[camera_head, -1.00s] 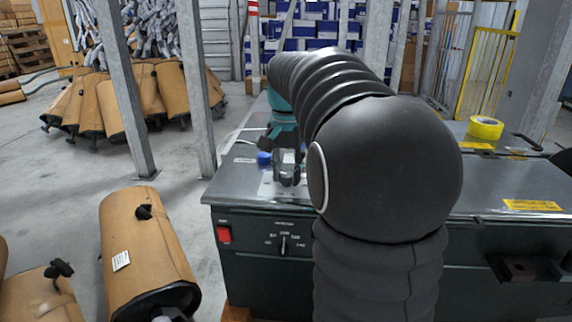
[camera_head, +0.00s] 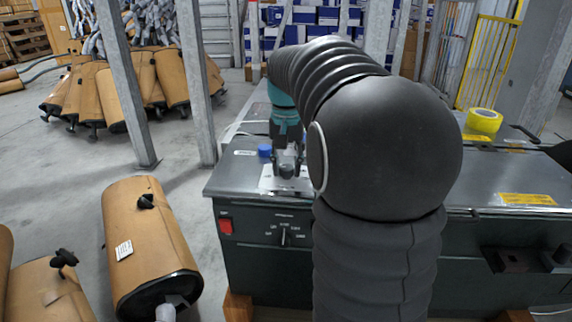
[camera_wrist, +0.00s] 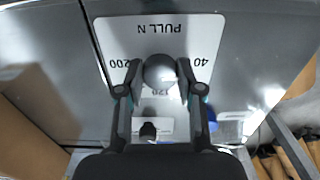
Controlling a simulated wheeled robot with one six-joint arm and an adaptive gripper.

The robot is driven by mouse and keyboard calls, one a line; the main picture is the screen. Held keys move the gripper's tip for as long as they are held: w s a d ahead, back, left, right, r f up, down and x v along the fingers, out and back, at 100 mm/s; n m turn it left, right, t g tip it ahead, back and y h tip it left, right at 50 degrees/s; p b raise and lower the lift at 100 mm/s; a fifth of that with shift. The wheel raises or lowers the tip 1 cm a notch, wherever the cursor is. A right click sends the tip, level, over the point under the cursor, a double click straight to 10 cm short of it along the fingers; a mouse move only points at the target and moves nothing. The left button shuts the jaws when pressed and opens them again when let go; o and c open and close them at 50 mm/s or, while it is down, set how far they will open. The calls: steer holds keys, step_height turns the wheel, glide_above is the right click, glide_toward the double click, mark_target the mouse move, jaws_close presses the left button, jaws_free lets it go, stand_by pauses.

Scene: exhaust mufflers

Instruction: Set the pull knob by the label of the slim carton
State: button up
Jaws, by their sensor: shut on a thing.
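The pull knob, a dark grey ball (camera_wrist: 159,70), stands over a white scale plate (camera_wrist: 120,45) with upside-down "PULL N" and the numbers 200, 120 and 40. My gripper (camera_wrist: 160,77) is shut on the ball, one finger at each side. In the head view my gripper (camera_head: 287,165) points down at the bench top, with the plate (camera_head: 268,184) below it. A tan box-like surface (camera_wrist: 35,105) lies at the left of the wrist view; I cannot tell if it is the slim carton. No carton label is readable.
A blue object (camera_head: 264,150) stands left of my gripper. The bench front has a red switch (camera_head: 226,226) and a small dial (camera_head: 285,237). Yellow tape (camera_head: 484,121) lies at the right. Tan mufflers (camera_head: 148,240) lie on the floor at the left. My arm hides the bench middle.

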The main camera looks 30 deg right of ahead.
mark_target(286, 166)
steer(key=shift+w, duration=0.1)
steer(key=o, duration=1.2)
steer(key=shift+c, duration=0.2)
step_height(286, 166, up, 12)
steer(key=s+a+f+n+t, duration=0.2)
steer(key=s+a+f+n, duration=0.1)
steer(key=s+a+f, duration=0.4)
steer(key=s+a+f+n+t, duration=0.3)
steer(key=s+a+f, duration=0.4)
steer(key=s+f, duration=0.3)
steer(key=s, duration=0.4)
steer(key=shift+a+n+t, duration=0.3)
steer(key=shift+a, duration=0.1)
